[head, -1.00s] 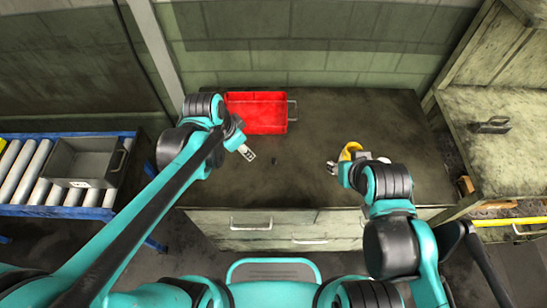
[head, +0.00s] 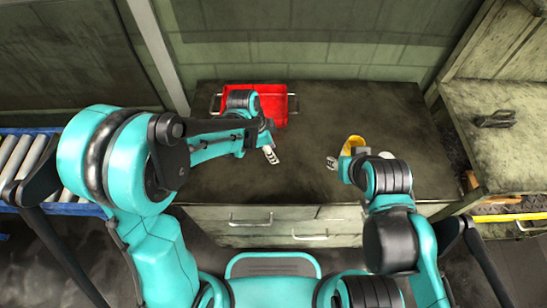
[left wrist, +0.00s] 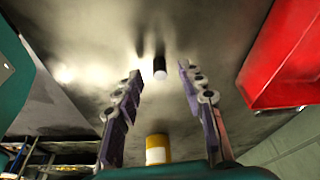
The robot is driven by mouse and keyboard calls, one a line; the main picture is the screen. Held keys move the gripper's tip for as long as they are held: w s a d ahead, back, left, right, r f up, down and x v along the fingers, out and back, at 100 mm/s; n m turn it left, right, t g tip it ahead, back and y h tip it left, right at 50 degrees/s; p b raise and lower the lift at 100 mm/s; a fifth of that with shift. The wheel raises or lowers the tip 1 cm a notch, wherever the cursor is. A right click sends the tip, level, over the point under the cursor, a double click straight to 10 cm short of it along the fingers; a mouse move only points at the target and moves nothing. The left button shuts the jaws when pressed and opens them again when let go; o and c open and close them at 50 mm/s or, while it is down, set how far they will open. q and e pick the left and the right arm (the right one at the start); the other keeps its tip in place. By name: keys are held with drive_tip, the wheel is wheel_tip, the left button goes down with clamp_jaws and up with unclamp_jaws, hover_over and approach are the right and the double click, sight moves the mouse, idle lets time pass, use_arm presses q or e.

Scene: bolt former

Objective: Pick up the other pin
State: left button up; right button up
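A small dark pin (left wrist: 160,68) with a pale end face shows in the left wrist view, on the worktop, between and a little beyond the fingertips. In the head view my left gripper (head: 271,155) is over the middle of the worktop and hides the pin. In the left wrist view its two fingers (left wrist: 158,85) are spread wide with nothing between them touching. My right gripper (head: 332,163) hangs over the worktop's right half; its fingers are too small to judge.
A red crate (head: 280,107) with side handles stands at the back of the worktop (head: 330,110), partly behind my left arm. A yellow object (head: 354,143) is beside my right gripper. A side bench (head: 490,160) stands at the right. The worktop's back right is clear.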

use_arm(q)
drive_tip(key=shift+w+d+f, duration=0.1)
drive_tip(key=shift+d+f, duration=0.1)
drive_tip(key=shift+f, duration=0.4)
drive_tip(key=shift+r, duration=0.1)
drive_tip(key=shift+c, duration=1.1)
clamp_jaws()
